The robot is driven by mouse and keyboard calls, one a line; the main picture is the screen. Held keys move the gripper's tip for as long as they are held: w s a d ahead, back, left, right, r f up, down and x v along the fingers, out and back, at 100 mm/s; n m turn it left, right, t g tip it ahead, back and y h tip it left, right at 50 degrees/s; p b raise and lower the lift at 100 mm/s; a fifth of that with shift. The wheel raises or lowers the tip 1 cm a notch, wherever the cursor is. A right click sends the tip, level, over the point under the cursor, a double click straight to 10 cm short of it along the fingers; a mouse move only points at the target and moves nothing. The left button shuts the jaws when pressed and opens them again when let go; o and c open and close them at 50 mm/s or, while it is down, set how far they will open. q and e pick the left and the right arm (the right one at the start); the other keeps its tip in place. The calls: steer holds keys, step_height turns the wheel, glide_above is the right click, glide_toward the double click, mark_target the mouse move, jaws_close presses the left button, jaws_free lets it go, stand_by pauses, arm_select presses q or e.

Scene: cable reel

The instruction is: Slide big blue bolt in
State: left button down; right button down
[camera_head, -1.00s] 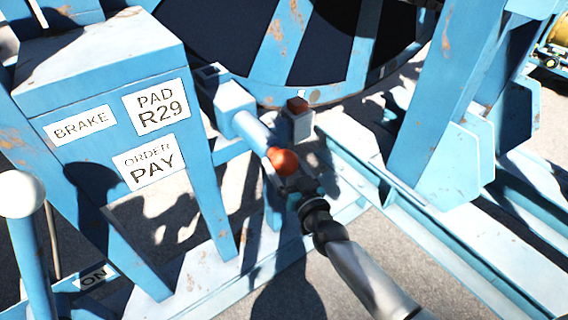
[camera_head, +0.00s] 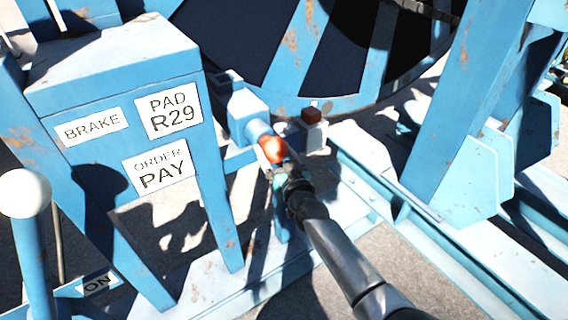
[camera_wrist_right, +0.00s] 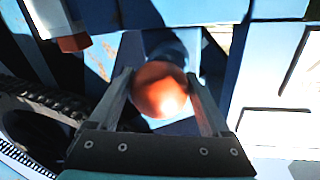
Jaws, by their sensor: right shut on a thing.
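The big blue bolt (camera_head: 256,130) is a light blue cylinder with an orange-red ball knob (camera_head: 272,149) on its near end. Its far part sits in a blue square housing (camera_head: 243,104) beside the reel. My right gripper (camera_head: 276,166) is at the knob. In the right wrist view the two fingers (camera_wrist_right: 160,95) stand on either side of the knob, shut on it, with the blue shaft (camera_wrist_right: 170,52) running away behind. How deep the bolt sits is hidden in the housing. My left gripper is not in view.
A blue cabinet (camera_head: 110,70) with BRAKE, PAD R29 and ORDER PAY labels stands at left. A white-balled lever (camera_head: 25,195) is in front of it. The large reel (camera_head: 320,60) is behind. A red-topped block (camera_head: 313,118) is right of the bolt. Frame rails (camera_head: 400,215) lie at right.

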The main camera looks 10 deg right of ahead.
steer(key=shift+w+a, duration=0.25)
steer(key=shift+w, duration=0.35)
steer(key=shift+r, duration=0.1)
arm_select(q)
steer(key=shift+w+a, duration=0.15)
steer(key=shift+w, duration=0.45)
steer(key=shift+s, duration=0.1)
arm_select(e)
jaws_free()
steer(key=shift+w, duration=0.1)
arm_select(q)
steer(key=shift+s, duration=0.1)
